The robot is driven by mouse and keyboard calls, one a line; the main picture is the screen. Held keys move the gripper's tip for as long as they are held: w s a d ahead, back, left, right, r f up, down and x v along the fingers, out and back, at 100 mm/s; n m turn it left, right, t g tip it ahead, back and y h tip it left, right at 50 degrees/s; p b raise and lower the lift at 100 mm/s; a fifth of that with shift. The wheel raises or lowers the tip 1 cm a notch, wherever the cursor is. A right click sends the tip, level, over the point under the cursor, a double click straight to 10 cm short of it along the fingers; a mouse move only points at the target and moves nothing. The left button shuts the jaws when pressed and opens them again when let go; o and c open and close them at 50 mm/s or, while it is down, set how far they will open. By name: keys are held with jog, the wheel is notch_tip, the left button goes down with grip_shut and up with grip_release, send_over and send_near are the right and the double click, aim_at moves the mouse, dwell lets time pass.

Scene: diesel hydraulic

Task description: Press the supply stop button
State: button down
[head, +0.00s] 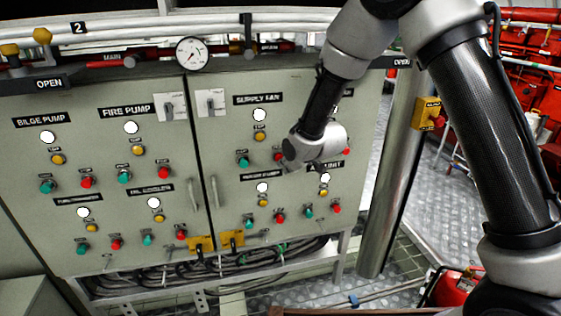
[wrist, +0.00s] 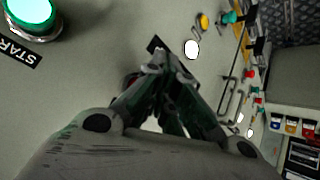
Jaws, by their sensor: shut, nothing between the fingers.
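The supply fan label (head: 258,99) is on the right half of the grey panel in the head view. Below it are a green button (head: 243,162) and a red stop button (head: 279,156), close to the left of my wrist. In the wrist view, a large green button (wrist: 30,14) with a START label is at the upper left. My gripper (wrist: 166,60) is shut and empty, its fingertips together in front of the panel. A dark red patch, probably the stop button, shows beside the left finger, mostly hidden. I cannot tell whether the tips touch it.
The panel (head: 120,90) carries several other lamps and buttons in similar groups. A pressure gauge (head: 192,54) stands above it. A metal post (head: 392,190) with a yellow box (head: 427,114) is to the right. Cables hang below the panel.

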dwell(0.4)
jog(key=shift+s+d, duration=0.25)
jog(key=shift+s, duration=0.6)
jog(key=shift+s+d, duration=0.2)
jog(key=shift+s, duration=0.6)
jog(key=shift+s+d, duration=0.25)
jog(key=shift+s, duration=0.6)
jog(key=shift+s+d, duration=0.2)
jog(key=shift+s, duration=0.6)
